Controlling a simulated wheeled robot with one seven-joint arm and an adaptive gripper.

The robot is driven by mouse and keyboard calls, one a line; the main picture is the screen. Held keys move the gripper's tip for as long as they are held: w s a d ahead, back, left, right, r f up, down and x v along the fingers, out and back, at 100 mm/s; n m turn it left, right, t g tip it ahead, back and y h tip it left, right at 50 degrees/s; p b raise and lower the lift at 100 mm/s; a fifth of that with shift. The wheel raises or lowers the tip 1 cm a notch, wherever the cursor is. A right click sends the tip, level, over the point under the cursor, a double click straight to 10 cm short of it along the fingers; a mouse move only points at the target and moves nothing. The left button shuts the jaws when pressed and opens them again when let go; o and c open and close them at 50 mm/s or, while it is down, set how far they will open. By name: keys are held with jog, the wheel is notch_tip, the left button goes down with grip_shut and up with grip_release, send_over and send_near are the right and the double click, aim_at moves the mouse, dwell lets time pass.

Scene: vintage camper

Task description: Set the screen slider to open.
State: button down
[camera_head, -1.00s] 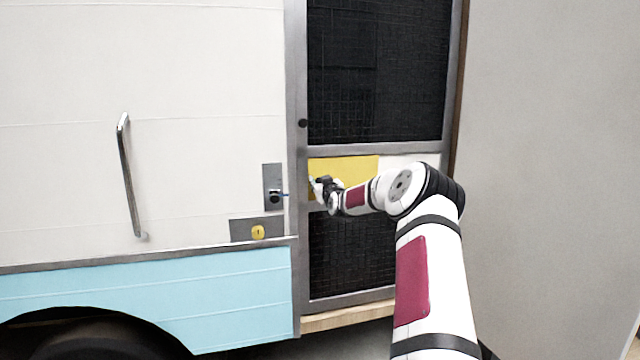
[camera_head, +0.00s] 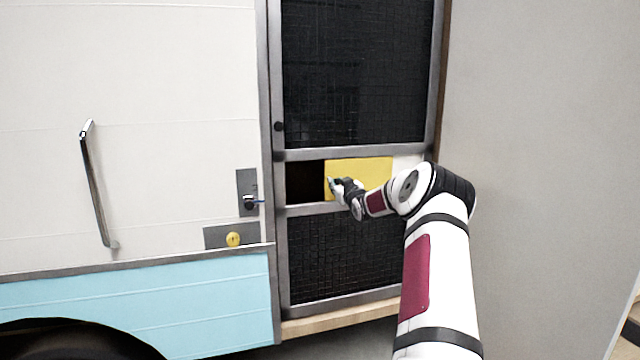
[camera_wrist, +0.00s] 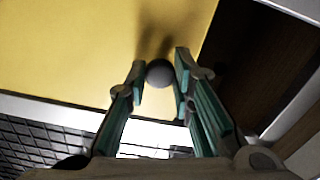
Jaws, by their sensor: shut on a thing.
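The screen slider is a yellow panel (camera_head: 368,172) in the middle opening of the screen door. It stands to the right in that opening, with a dark gap (camera_head: 305,182) to its left. In the wrist view the yellow panel (camera_wrist: 70,50) fills the upper left, and the dark gap is to its right. A round grey knob (camera_wrist: 159,73) sits near the panel's edge. My gripper (camera_head: 335,184) is at the left edge of the panel. In the wrist view its two fingers (camera_wrist: 160,82) are shut on the knob, one on each side.
The door has dark mesh above (camera_head: 355,75) and below (camera_head: 345,255) the slider. A door latch (camera_head: 248,195) and a yellow lock (camera_head: 233,239) are on the camper wall at left, with a long grab handle (camera_head: 97,185) farther left. A plain grey wall (camera_head: 540,130) stands at right.

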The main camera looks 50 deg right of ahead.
jog(key=s+d+p, duration=0.1)
jog(key=s+d, duration=0.2)
jog(key=d, duration=0.3)
jog(key=shift+s, duration=0.3)
jog(key=c, duration=1.4)
grip_release()
jog(key=shift+o, duration=0.2)
jog(key=v, duration=1.2)
